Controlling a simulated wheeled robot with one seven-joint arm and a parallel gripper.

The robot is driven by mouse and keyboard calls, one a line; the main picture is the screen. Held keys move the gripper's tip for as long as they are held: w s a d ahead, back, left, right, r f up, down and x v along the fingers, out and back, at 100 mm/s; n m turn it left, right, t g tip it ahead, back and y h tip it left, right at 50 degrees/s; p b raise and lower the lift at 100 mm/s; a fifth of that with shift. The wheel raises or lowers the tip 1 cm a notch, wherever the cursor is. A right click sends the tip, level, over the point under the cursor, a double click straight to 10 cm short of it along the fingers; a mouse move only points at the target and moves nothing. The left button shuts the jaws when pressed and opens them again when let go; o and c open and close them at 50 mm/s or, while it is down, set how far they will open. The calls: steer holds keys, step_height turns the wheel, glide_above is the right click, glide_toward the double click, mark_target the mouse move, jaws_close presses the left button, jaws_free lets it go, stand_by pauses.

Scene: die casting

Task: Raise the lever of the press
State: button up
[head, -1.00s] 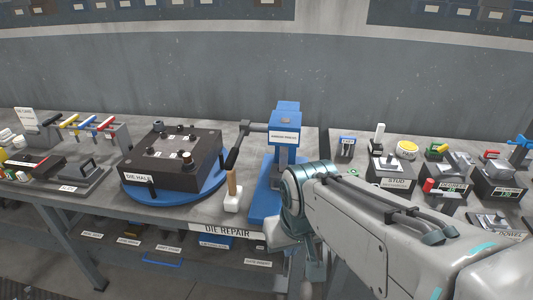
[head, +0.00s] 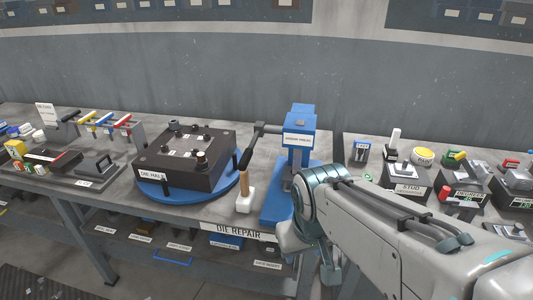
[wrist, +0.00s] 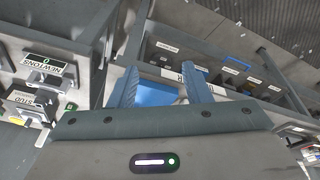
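The press (head: 300,135) is a blue upright machine on a blue base at the middle of the bench in the head view. Its lever (head: 247,157) is a grey bar running left from the press head, with a dark handle slanting down and left beside the die half. My gripper (wrist: 168,84) shows in the wrist view with two blue-grey fingers apart and nothing held. A blue surface (wrist: 155,94), apparently the press base, shows between and beyond the fingers. In the head view my arm covers the lower right of the press base and my fingertips are mostly hidden.
The die half (head: 188,155) sits on a blue round plate left of the lever. A wooden-handled tool (head: 244,193) stands just in front of the lever. Stud blocks (head: 405,180) crowd the right bench.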

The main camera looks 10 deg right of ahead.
step_height(320, 180, down, 4)
steer(key=w+d+n+h+b, duration=0.2)
steer(key=n+h+b, duration=0.2)
steer(key=n, duration=0.3)
steer(key=n+t+h+b, duration=0.3)
steer(key=n+t+b, duration=0.95)
steer(key=n, duration=1.15)
glide_toward(244, 161)
steer(key=shift+t, duration=0.65)
steer(key=x, duration=0.4)
steer(key=f+x, duration=0.1)
steer(key=x, duration=0.3)
steer(key=f+x, duration=0.1)
steer(key=x, duration=0.3)
steer(key=shift+w+d+p, duration=0.1)
steer(key=shift+w+p, duration=0.05)
steer(key=shift+p, duration=0.25)
jaws_close()
